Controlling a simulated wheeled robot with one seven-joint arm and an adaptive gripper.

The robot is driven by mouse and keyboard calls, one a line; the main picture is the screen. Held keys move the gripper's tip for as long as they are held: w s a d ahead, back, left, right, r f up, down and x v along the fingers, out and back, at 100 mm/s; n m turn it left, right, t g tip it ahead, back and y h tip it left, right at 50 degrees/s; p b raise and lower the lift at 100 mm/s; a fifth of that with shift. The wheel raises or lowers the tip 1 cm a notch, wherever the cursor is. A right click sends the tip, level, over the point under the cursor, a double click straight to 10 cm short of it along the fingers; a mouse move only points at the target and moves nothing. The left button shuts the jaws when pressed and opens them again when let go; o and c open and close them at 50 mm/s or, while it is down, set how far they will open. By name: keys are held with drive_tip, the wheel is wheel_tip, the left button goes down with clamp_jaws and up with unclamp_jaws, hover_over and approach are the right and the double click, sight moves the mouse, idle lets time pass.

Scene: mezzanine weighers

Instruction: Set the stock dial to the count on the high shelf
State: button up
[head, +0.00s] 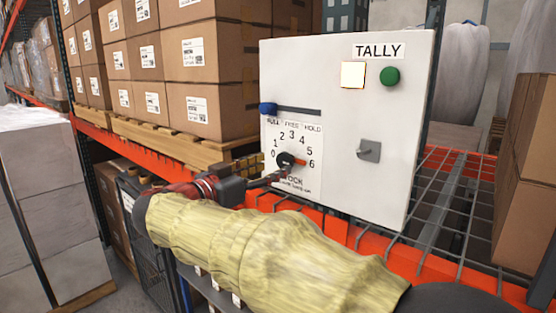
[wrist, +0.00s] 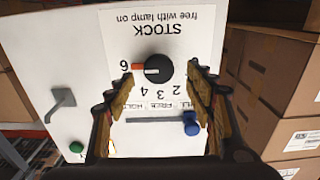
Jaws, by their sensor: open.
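A white panel (head: 340,95) marked TALLY stands on the shelving. Its STOCK dial is a black knob (head: 286,160) with an orange pointer, numbered 0 to 6. The pointer is toward 6, and the knob also shows in the wrist view (wrist: 158,68), upside down. My gripper (wrist: 161,78) is open, with its fingers on either side of the knob. Whether they touch it cannot be told. In the head view my gripper (head: 276,178) reaches the dial from the lower left. I cannot identify the high shelf's count in either view.
A blue slider knob (head: 268,108) sits at the PULL end of its PULL/FREE/HOLD slot. Stacked cartons (head: 200,60) stand left; wire decking (head: 450,200) lies right.

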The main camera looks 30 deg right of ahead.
sight(283, 162)
drive_tip(key=shift+p+x, duration=0.4)
drive_tip(key=shift+x, duration=1.35)
drive_tip(key=shift+s, duration=0.1)
drive_tip(key=shift+c, duration=0.5)
drive_tip(key=c, duration=1.1)
drive_tip(key=shift+o, duration=0.2)
